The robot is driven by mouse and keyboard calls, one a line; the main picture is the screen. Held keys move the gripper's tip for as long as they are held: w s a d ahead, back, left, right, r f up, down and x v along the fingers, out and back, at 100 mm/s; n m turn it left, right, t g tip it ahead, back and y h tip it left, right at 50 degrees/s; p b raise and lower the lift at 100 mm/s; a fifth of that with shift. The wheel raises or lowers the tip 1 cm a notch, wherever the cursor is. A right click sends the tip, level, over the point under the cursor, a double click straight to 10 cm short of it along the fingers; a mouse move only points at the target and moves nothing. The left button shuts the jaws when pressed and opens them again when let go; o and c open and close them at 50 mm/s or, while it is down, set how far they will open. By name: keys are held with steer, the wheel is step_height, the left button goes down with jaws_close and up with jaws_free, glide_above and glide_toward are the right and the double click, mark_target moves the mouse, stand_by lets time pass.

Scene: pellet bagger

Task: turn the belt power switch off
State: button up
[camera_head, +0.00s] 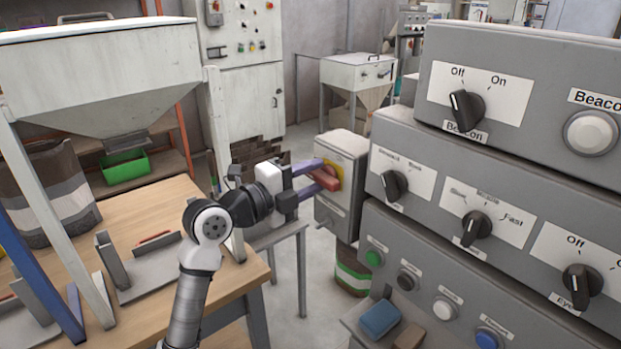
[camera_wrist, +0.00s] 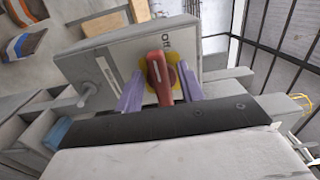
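The belt power switch appears to be the red rotary handle (camera_head: 325,181) on a yellow disc, on the front of a grey box (camera_head: 338,216). The red handle also shows in the wrist view (camera_wrist: 160,80), with the word "Off" printed on the box face beyond its far end. My gripper (camera_head: 330,174) has its two purple fingers apart, one on each side of the handle. In the wrist view my gripper (camera_wrist: 160,72) shows a gap on the left; the right finger lies very close to the handle. I cannot tell whether it touches.
A large grey control panel (camera_head: 400,222) with several black knobs and push buttons stands close on the right. A wooden table (camera_head: 160,215) with a hopper (camera_head: 105,75) above it is on the left. A blue block (camera_head: 379,318) lies below the panel.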

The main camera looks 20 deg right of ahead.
steer(key=b+v, duration=0.4)
steer(key=v, duration=1)
steer(key=shift+d+r, duration=0.1)
